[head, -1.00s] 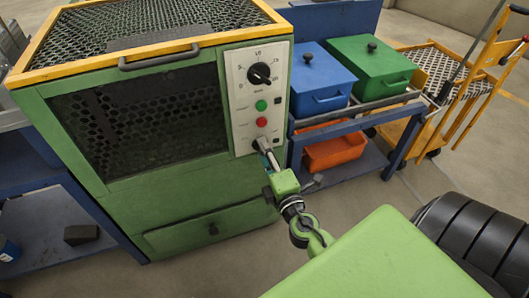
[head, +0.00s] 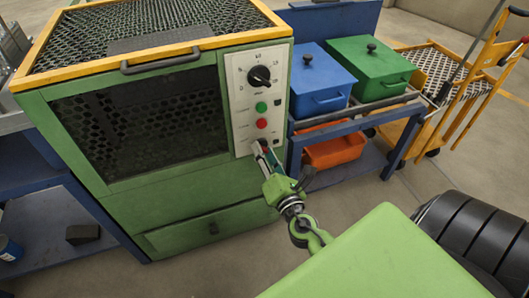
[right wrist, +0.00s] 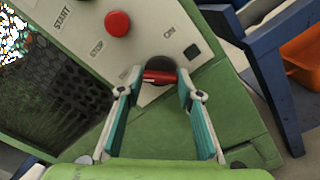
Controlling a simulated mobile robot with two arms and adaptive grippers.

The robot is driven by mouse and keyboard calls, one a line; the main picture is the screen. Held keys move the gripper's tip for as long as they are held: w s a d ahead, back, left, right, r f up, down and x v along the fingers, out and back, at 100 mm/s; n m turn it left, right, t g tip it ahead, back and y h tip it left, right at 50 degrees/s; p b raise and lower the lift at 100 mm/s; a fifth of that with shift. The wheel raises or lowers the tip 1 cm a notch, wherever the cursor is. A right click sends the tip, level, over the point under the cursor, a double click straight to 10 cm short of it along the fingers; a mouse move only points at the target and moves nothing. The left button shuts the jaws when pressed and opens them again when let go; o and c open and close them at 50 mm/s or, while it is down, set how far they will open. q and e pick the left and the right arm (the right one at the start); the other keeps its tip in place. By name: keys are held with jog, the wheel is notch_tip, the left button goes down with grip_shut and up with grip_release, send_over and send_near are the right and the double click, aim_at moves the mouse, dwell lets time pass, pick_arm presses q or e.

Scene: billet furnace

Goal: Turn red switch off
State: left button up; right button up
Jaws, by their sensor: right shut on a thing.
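The red switch (right wrist: 160,76) sits low on the white control panel, in a dark round mount. My right gripper (right wrist: 160,86) is shut on it, with one teal-padded finger at each side. In the head view my right gripper (head: 263,150) reaches the lower edge of the panel and mostly hides the switch. The switch bar lies about level in the right wrist view. An ON label is printed near its upper right; a smaller label at its left is blurred. My left gripper is not in view.
The control panel (head: 239,98) on the green furnace (head: 120,222) also carries a black dial (head: 259,76), a green button (head: 261,107) and a red button (head: 262,124). A blue cart (head: 340,136) with blue and green boxes stands close at the right.

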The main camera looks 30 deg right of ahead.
jog(key=shift+a+f, duration=0.1)
jog(key=shift+f, duration=0.05)
dwell(0.3)
jog(key=o, duration=1.1)
jog(key=v, duration=1.2)
